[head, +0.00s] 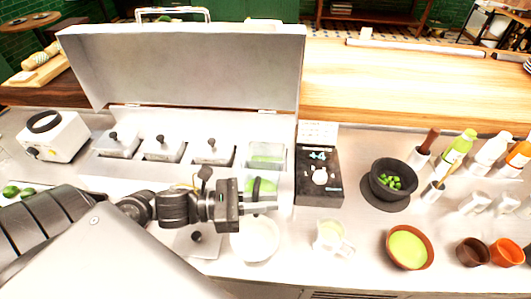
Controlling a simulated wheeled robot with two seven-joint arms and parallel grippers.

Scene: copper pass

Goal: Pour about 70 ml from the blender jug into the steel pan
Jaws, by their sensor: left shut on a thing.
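My left gripper (262,206) reaches in from the left and is shut on what looks like the clear blender jug, with green contents (262,186) showing just beyond the fingers. The gripper hides part of it, and its tilt is hard to tell. Just behind is an open steel pan (266,150) in the counter unit, with some green inside. A pale round shape (253,245) shows below the gripper; I cannot tell whether it is part of the jug or a separate bowl. My right gripper is not in view.
A black scale (320,184) stands right of the pan. A clear cup (331,240), a bowl of green liquid (408,247) and a black mortar (391,182) are further right. Lidded pans (162,148) line the left. A loose lid (196,240) lies in front.

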